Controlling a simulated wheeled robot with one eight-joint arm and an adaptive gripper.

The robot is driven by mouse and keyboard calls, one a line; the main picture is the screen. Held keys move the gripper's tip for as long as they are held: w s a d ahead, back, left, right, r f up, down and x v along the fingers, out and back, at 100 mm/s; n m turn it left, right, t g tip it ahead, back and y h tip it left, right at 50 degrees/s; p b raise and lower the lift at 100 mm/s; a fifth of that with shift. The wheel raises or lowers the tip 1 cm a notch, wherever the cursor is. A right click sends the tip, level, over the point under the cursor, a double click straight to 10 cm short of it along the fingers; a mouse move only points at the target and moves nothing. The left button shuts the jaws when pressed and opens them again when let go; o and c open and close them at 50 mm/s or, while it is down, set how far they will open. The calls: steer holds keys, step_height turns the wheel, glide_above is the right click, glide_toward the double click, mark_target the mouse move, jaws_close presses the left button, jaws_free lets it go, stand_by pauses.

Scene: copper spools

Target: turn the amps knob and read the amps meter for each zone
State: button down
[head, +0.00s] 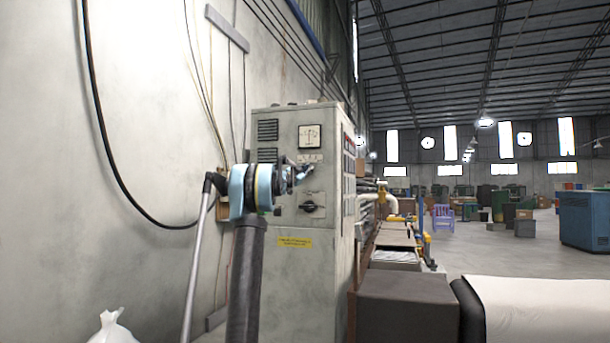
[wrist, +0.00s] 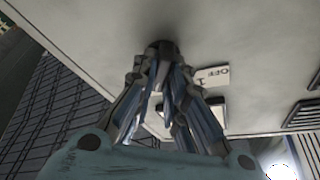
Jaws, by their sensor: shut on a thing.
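A grey cabinet (head: 280,240) stands against the wall. Its white-faced meter (head: 310,137) is high on the front; the needle and figures are too small to read. My gripper (head: 308,172) is at the cabinet front, below the meter. In the wrist view my gripper's fingers (wrist: 162,58) close together on a dark round knob (wrist: 162,45) on the panel. The fingers hide most of this knob. A small white plate (wrist: 212,76) beside it shows "OFF" and "1". A second black knob (head: 309,207) sits lower on the cabinet, clear of my gripper.
A yellow label (head: 295,242) is low on the cabinet. Vents (wrist: 304,115) are at the right in the wrist view. A dark box (head: 405,305) and a white roll (head: 535,305) stand right of the cabinet. A black cable hangs on the left wall.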

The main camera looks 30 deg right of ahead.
steer(key=c, duration=1.6)
jaws_free()
steer(key=shift+a, duration=0.1)
steer(key=v, duration=1.2)
steer(key=shift+w+f, duration=0.1)
